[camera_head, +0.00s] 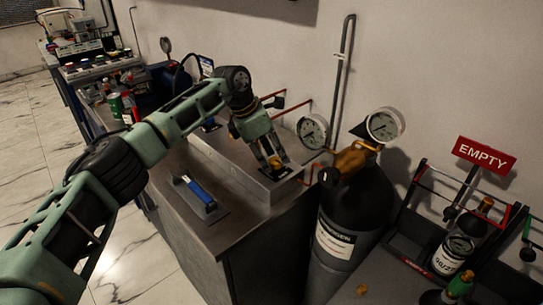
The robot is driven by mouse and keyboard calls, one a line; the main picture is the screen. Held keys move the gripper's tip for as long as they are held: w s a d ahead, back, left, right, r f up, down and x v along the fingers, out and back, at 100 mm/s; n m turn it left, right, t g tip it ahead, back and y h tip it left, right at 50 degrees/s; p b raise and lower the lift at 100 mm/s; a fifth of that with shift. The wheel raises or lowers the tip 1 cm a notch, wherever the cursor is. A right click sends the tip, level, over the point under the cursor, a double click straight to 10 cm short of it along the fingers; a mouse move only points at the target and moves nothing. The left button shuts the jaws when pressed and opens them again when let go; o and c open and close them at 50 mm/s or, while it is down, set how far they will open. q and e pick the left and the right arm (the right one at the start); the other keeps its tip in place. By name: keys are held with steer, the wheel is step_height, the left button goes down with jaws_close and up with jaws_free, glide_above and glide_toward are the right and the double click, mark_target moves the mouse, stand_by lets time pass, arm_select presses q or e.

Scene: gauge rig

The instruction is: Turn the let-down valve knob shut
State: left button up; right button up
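My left arm reaches in from the left over the grey metal bench. My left gripper (276,166) points down at the right end of a raised grey metal box (232,161) on the bench. A small orange-red patch shows at its fingertips. I cannot tell whether it is the let-down valve knob or whether the fingers touch it. The finger gap is too small to read. A white-faced round gauge (312,131) stands just right of the gripper, near thin red pipes (292,109). My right gripper is not in view.
A black gas cylinder (334,236) with a brass valve (350,159) and another gauge (384,124) stands right of the bench. A blue-handled tool (201,192) lies at the bench front. A rack under a red EMPTY sign (484,155) holds small cylinders at right.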

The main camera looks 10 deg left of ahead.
arm_select(q)
steer(key=shift+s+d+f, duration=0.1)
steer(key=shift+s, duration=0.05)
steer(key=v, duration=1.2)
